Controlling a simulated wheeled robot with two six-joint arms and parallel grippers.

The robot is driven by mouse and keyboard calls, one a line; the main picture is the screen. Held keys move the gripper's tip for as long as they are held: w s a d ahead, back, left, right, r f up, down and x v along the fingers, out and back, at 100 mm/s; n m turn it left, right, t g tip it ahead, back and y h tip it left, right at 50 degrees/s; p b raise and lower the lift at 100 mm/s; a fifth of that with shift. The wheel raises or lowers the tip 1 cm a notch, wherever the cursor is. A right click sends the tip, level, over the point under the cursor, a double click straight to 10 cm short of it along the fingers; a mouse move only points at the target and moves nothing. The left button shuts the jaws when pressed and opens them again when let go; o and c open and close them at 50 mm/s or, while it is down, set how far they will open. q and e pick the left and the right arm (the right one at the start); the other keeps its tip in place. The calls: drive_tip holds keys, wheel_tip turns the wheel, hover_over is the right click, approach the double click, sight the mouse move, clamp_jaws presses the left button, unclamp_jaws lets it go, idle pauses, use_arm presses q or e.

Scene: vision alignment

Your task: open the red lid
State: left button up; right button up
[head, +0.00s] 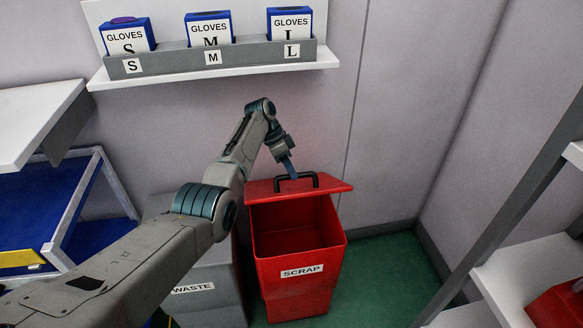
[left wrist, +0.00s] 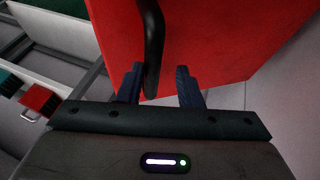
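The red lid (head: 325,186) of the red SCRAP bin (head: 297,291) stands raised toward the rear in the head view, and the bin's inside shows below it. A black handle (head: 283,178) is on the lid. My left gripper (head: 290,169) is at this handle. In the left wrist view, my left gripper's fingers (left wrist: 160,87) are spread apart. The black handle (left wrist: 153,40) runs down between them, close to the left finger, with a gap to the right one. The red lid (left wrist: 215,40) fills the view beyond. My right gripper is in neither view.
A grey WASTE bin (head: 213,288) stands left of the red bin, partly behind my left arm. A wall shelf (head: 220,70) with several glove boxes is above. A shelving rack (head: 515,285) is at right. Green floor (head: 385,280) is clear between bin and rack.

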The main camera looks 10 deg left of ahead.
use_arm(q)
drive_tip(key=shift+o, duration=0.5)
drive_tip(key=shift+w+a+f, duration=0.15)
drive_tip(key=shift+w+f, duration=0.15)
drive_tip(key=shift+f, duration=0.05)
drive_tip(key=shift+w, duration=0.1)
drive_tip(key=shift+s+r, duration=0.2)
drive_tip(key=shift+r, duration=0.05)
drive_tip(key=shift+w, duration=0.1)
drive_tip(key=shift+d, duration=0.2)
drive_tip(key=shift+r, duration=0.1)
